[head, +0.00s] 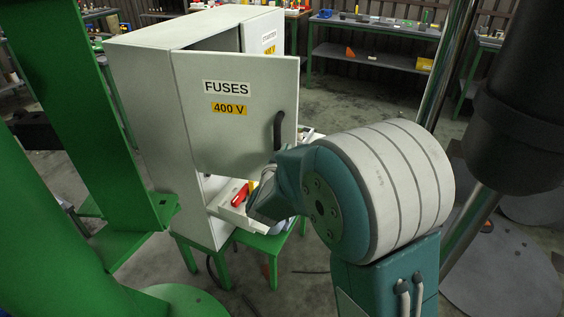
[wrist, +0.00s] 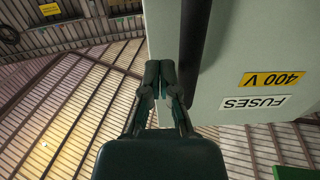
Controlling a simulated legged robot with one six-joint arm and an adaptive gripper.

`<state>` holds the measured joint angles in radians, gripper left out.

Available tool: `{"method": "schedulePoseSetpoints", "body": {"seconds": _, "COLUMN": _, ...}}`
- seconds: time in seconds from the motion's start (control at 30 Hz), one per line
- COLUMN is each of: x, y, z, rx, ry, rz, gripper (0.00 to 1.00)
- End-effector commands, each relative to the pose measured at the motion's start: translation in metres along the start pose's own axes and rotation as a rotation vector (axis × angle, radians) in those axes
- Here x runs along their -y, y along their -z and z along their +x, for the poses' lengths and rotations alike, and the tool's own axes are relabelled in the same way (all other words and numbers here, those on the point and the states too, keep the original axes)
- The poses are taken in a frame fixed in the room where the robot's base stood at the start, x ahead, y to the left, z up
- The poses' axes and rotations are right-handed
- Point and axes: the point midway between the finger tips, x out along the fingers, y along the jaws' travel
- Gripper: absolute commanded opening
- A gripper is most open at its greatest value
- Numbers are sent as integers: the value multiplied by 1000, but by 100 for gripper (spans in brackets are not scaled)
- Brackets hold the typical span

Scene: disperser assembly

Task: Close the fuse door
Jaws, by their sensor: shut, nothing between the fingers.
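The fuse door (head: 235,120) is a pale grey panel with "FUSES" and "400 V" labels. It stands ajar on the grey cabinet (head: 150,130), with a dark gap above it. Its black handle (head: 279,130) is near its right edge. In the wrist view, the door (wrist: 235,65) appears upside down at the right, with the handle (wrist: 193,50) along its edge side. My gripper (wrist: 160,68) is shut and empty, just left of the handle in that view, near the door's edge. Contact with the door cannot be told. In the head view, my arm is in front of the door's lower right corner.
A second labelled panel (head: 269,38) is on the cabinet behind the door. A white tray (head: 232,212) with red and yellow items is below the door on a green stand (head: 272,245). Shelves with parts (head: 375,55) line the back wall. Green posts stand at the left.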

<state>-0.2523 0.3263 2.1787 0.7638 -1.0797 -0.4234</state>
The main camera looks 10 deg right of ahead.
Motion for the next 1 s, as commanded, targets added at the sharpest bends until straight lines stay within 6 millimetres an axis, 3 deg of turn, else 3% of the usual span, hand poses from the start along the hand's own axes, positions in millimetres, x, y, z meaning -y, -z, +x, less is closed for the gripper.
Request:
{"method": "schedulePoseSetpoints", "body": {"seconds": 0.1, "x": -1, "y": 0, "z": 21, "rx": 0, "ry": -2, "rz": 0, "gripper": 0}}
{"method": "schedulePoseSetpoints", "body": {"seconds": 0.3, "x": 0, "y": 1, "z": 39, "rx": -1, "ry": 0, "rz": 0, "gripper": 0}}
{"method": "schedulePoseSetpoints", "body": {"seconds": 0.77, "x": -1, "y": 0, "z": 43, "rx": -1, "ry": 2, "rz": 0, "gripper": 0}}
{"method": "schedulePoseSetpoints", "body": {"seconds": 1.0, "x": -7, "y": 0, "z": 63, "rx": -1, "ry": 42, "rz": -1, "gripper": 0}}
